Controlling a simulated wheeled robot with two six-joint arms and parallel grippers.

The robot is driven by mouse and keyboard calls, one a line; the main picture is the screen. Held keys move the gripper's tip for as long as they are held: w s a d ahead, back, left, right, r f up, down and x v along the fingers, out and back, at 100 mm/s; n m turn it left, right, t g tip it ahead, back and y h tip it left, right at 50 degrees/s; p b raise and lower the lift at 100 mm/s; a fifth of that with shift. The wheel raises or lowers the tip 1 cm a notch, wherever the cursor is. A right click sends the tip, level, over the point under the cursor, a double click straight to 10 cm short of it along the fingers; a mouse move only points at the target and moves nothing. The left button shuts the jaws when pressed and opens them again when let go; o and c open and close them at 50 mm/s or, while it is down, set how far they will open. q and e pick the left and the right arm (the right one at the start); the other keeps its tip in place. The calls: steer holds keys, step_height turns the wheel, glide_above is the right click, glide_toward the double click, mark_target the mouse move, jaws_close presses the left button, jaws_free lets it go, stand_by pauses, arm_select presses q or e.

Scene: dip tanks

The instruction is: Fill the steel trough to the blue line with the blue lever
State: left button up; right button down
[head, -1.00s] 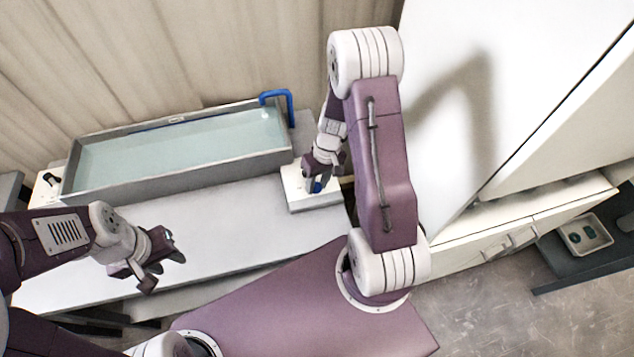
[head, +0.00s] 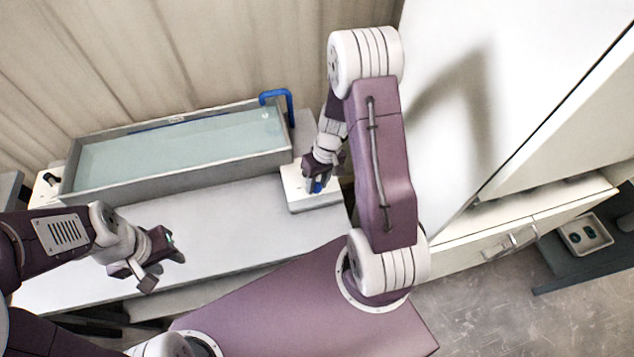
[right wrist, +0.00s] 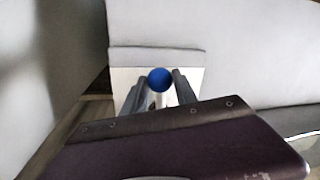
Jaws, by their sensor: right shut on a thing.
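The steel trough (head: 180,180) stands on the bench at the back left and holds pale blue-green water (head: 185,148). The blue line (head: 160,126) shows along its back inner wall, just above the water; the exact gap is too small to tell. A blue spout (head: 277,95) bends over its right end. The blue lever (head: 317,187) stands on a white box right of the trough; its round blue knob (right wrist: 160,80) shows between the fingers in the right wrist view. My right gripper (head: 320,180) is shut on the lever. My left gripper (head: 166,268) is open and empty, in front of the trough.
The white lever box (head: 312,203) sits at the bench's right end. A small white piece with a black knob (head: 50,180) is left of the trough. The white bench top (head: 220,215) is clear in front. A white cabinet (head: 490,230) stands to the right.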

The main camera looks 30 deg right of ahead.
steer(key=shift+d, duration=0.1)
steer(key=d+n, duration=0.1)
steer(key=d+n+b, duration=0.1)
steer(key=n, duration=0.1)
steer(key=shift+w, duration=0.15)
steer(key=shift+w+d+n+g, duration=0.25)
steer(key=shift+d+n, duration=0.3)
steer(key=shift+n, duration=0.45)
steer(key=shift+w+d+n+g, duration=0.15)
steer(key=shift+d+n+g, duration=0.3)
steer(key=shift+n, duration=0.55)
steer(key=shift+d+r, duration=0.1)
steer(key=c, duration=1)
jaws_free()
steer(key=v, duration=0.9)
steer(key=shift+s+a, duration=0.1)
steer(key=shift+a, duration=0.1)
